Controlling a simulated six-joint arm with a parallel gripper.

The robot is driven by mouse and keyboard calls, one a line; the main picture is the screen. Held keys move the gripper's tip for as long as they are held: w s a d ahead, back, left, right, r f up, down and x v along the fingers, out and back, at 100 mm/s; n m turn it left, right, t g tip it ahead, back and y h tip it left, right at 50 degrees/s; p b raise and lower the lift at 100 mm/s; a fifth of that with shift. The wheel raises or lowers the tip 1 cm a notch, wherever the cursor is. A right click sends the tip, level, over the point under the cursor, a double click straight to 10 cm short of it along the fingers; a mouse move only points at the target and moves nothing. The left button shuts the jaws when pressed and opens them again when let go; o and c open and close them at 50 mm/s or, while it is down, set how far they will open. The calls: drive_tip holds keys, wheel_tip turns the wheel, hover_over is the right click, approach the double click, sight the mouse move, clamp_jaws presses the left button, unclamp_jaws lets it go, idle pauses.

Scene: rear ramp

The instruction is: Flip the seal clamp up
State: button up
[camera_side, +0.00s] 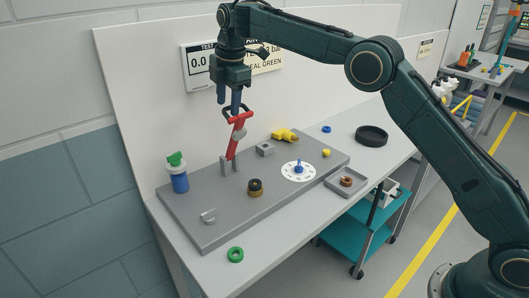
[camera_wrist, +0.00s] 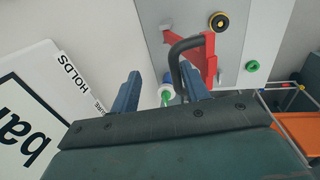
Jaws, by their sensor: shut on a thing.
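The seal clamp is a red lever (camera_side: 236,138) on a grey bracket (camera_side: 228,166) of the grey base plate. The lever stands up steeply, its top leaning to the right. My gripper (camera_side: 237,106) points down at its top end, shut on the black loop handle there. In the wrist view the red lever (camera_wrist: 208,58) and black loop handle (camera_wrist: 177,62) lie beside the right finger of my gripper (camera_wrist: 160,72). The fingers look apart, and the exact contact on the loop is partly hidden.
The grey plate (camera_side: 215,234) also carries a blue cylinder with a green top (camera_side: 179,181), a black-and-brass ring (camera_side: 255,187), a white dial (camera_side: 298,171) and a yellow valve (camera_side: 284,135). A wall panel with a display (camera_side: 198,62) stands close behind my gripper.

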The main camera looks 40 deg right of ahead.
sight(242, 115)
drive_tip(key=shift+s+d+f, duration=0.1)
drive_tip(key=shift+s+f, duration=0.05)
drive_tip(key=shift+s, duration=1.15)
drive_tip(key=shift+s+f, duration=0.3)
drive_tip(key=shift+s, duration=0.5)
drive_tip(key=shift+s+f, duration=0.25)
drive_tip(key=shift+s, duration=0.55)
drive_tip(key=s+f, duration=1)
drive_tip(key=f, duration=0.1)
wheel_tip(242, 115, up, 14)
drive_tip(key=s, duration=0.3)
drive_tip(key=s+d+r+m, duration=0.2)
drive_tip(key=s+d+m, duration=0.1)
drive_tip(key=s, duration=0.2)
drive_tip(key=s+d+r+m+t, duration=0.1)
drive_tip(key=s+d+r+m, duration=0.1)
drive_tip(key=s+d+m, duration=0.1)
drive_tip(key=shift+s+m, duration=0.7)
drive_tip(key=shift+s, duration=0.65)
drive_tip(key=shift+d, duration=0.1)
